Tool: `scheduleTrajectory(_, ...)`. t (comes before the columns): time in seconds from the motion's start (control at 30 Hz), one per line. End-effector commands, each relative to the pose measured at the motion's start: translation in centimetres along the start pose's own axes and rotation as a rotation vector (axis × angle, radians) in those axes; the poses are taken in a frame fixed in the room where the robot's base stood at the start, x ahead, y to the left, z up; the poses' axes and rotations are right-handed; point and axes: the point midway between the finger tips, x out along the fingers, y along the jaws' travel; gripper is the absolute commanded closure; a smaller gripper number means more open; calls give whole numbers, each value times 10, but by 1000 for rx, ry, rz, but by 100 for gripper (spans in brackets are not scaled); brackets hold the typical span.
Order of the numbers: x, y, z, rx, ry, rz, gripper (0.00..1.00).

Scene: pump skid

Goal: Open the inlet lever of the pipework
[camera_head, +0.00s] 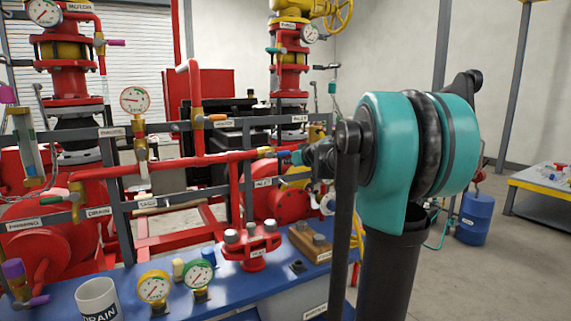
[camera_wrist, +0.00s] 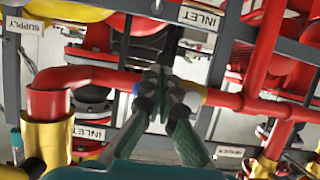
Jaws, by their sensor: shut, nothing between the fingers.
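In the wrist view my gripper (camera_wrist: 160,76) is shut and empty, its fingertips in front of the horizontal red pipe (camera_wrist: 110,78) at the inlet valve (camera_wrist: 192,96). A bit of blue (camera_wrist: 136,88) shows just left of the fingertips; it may be part of the lever, which the fingers mostly hide. I cannot tell whether they touch it. In the head view the brass inlet valve (camera_head: 265,152) sits on the red pipe, left of my gripper (camera_head: 300,157). An INLET label (camera_head: 262,182) hangs below that pipe. The lever's angle is unclear.
Grey frame posts and red pipes with gauges (camera_head: 135,100) crowd the left. A blue bench (camera_head: 235,295) below carries a mug (camera_head: 97,300), loose gauges and a red flange (camera_head: 251,246). Open floor lies at right, with a blue drum (camera_head: 475,218) and a yellow-edged table (camera_head: 540,185).

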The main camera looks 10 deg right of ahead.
Motion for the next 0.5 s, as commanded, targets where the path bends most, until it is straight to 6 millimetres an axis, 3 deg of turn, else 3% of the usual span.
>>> scheduleTrajectory(0.5,-42,0,0,0,0,1,100)
